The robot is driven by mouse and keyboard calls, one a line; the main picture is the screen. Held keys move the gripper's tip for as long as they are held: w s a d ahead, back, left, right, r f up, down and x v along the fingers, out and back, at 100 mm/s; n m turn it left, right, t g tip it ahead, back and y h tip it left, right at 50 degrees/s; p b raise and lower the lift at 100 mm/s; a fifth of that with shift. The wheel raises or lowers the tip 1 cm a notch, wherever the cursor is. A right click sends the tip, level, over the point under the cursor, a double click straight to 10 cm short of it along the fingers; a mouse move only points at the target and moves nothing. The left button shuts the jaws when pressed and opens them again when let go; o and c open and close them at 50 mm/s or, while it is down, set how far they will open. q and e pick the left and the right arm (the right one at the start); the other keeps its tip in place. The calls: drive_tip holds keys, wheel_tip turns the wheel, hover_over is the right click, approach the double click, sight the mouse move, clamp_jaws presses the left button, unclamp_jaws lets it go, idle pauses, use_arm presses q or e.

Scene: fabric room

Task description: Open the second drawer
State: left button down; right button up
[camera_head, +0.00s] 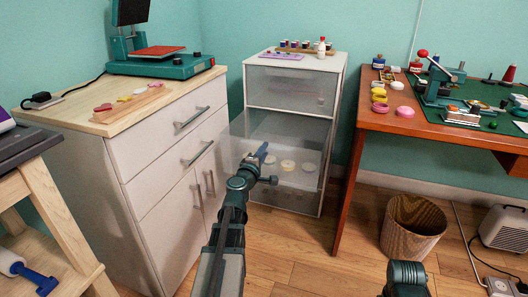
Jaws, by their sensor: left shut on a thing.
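A white cabinet (338,90) with see-through drawer fronts stands against the back wall. Its top drawer (292,88) is shut. The second drawer (300,148) below it appears pulled out, its clear front standing forward and past the cabinet's left edge. Several pale round pieces show inside it. My left gripper (262,153) is at this drawer's front, shut on what appears to be its handle. The handle itself is hidden by the gripper and arm. Only a dark joint of my right arm shows at the bottom edge; its gripper is out of view.
A larger white cabinet (150,160) with bar handles stands close on the left. A wooden table (380,118) with tools stands on the right, a woven bin (412,228) below it. Wooden floor (320,245) is free in front. A small stand (45,190) is at far left.

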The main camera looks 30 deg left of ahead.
use_arm(q)
drive_tip(key=c, duration=0.7)
unclamp_jaws()
drive_tip(key=shift+w+f, duration=0.1)
drive_tip(key=shift+f, duration=0.05)
